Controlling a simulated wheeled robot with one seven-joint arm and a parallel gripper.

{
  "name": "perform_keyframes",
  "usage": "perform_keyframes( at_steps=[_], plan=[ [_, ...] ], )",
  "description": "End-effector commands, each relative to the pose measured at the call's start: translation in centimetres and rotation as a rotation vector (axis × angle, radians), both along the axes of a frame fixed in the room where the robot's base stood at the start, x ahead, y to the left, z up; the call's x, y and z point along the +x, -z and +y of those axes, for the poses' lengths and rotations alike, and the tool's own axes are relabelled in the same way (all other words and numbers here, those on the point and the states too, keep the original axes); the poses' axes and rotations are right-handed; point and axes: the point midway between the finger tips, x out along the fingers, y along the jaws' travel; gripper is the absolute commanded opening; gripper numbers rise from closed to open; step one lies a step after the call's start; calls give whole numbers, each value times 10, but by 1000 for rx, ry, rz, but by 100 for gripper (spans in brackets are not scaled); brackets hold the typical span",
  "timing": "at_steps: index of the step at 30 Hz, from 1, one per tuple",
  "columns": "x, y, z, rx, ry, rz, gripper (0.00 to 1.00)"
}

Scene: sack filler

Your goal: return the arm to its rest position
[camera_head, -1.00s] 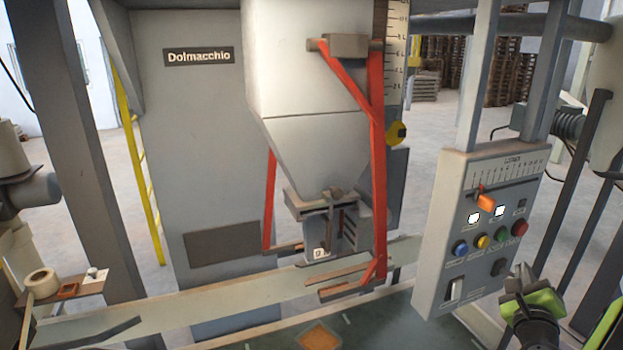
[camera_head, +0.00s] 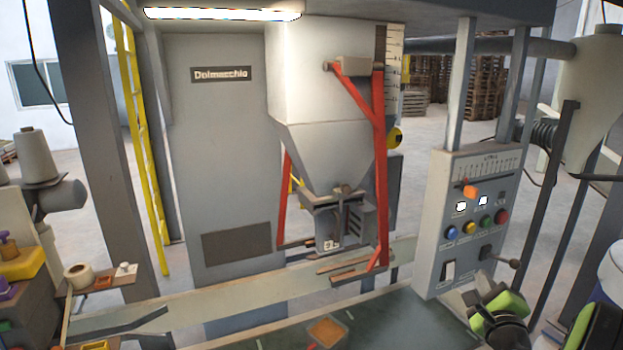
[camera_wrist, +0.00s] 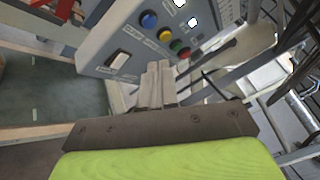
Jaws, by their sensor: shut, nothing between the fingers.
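My gripper (camera_head: 480,297) is at the lower right of the head view, just below the lower edge of the control panel (camera_head: 465,250). Parts of my arm with green covers show around it. In the wrist view my gripper's fingers (camera_wrist: 156,85) are shut together with nothing between them, and they point toward the panel (camera_wrist: 110,40). The panel carries a row of coloured buttons, an orange slider knob and a white rocker switch. I cannot tell the exact gap between the fingers and the panel.
The sack filler's hopper (camera_head: 330,100) with red arms stands behind the conveyor (camera_head: 230,298). A green mat (camera_head: 400,320) lies in front. Posts and pipes crowd the right side. A tape roll (camera_head: 78,276) sits on a small shelf at the left.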

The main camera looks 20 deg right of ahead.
Motion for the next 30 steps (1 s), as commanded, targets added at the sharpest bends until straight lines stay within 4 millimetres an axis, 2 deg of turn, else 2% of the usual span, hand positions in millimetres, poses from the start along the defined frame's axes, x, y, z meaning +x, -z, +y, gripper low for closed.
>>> perform_keyframes(
  at_steps=[5,8,11,14,16,17,18,20,21,24,25,27,30],
  plan=[
    [28,-7,52,-135,-156,133,0],
    [43,-8,91,-244,-271,233,0],
    [53,-8,141,-395,-415,357,0],
    [52,-5,210,-631,-614,527,0],
    [32,1,267,-867,-791,679,0],
    [18,4,289,-978,-868,746,0],
    [-4,8,311,-1118,-959,832,0],
    [-43,12,335,-1312,-1084,944,0],
    [-70,15,344,-1420,-1155,1008,0],
    [-129,20,351,-1618,-1300,1116,0],
    [-143,21,351,-1655,-1333,1136,0],
    [-166,24,349,-1710,-1393,1167,0],
    [-179,26,347,-1735,-1432,1186,0]
  ],
)
